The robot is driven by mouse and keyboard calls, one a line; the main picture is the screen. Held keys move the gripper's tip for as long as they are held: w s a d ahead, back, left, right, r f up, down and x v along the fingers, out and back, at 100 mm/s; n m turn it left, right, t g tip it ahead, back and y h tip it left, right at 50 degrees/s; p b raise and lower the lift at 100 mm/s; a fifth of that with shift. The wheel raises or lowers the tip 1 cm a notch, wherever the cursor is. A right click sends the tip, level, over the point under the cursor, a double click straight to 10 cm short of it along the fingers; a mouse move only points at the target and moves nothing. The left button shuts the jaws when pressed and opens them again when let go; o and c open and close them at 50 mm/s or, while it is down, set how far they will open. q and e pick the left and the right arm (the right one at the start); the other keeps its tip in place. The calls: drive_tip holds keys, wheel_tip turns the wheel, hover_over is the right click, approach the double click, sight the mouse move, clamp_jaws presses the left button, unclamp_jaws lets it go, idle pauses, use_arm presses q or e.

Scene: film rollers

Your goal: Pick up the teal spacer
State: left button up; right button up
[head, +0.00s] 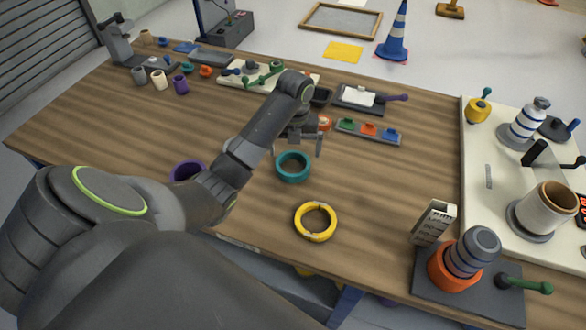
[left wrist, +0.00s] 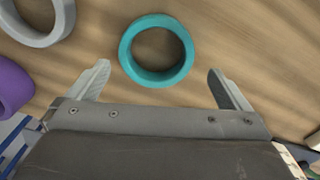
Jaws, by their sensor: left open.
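The teal spacer (head: 292,178) is a thick ring lying flat on the wooden table, in front of my left gripper. My left gripper (head: 304,147) is open and empty, pointing down at the table just behind the ring. In the left wrist view the teal spacer (left wrist: 158,79) shows near the top middle. It lies between the lines of the two spread fingers, mostly beyond their tips, and neither finger appears to touch it. My right gripper is not in view.
A yellow ring (head: 302,222) lies nearer the front edge. A purple ring (head: 180,170) is partly behind my left arm. A grey ring (left wrist: 42,39) lies left of the spacer in the wrist view. A tray of small coloured parts (head: 351,128) is behind; bare table lies to the right.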

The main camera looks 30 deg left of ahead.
sight(293, 171)
use_arm(q)
drive_tip(key=shift+s+f+b, duration=0.1)
drive_tip(key=shift+f+b, duration=0.2)
drive_tip(key=shift+f, duration=0.25)
drive_tip(key=shift+s+f, duration=0.2)
drive_tip(key=shift+f, duration=0.9)
drive_tip(key=shift+s+f, duration=0.15)
drive_tip(key=shift+f, duration=0.95)
drive_tip(key=c, duration=0.9)
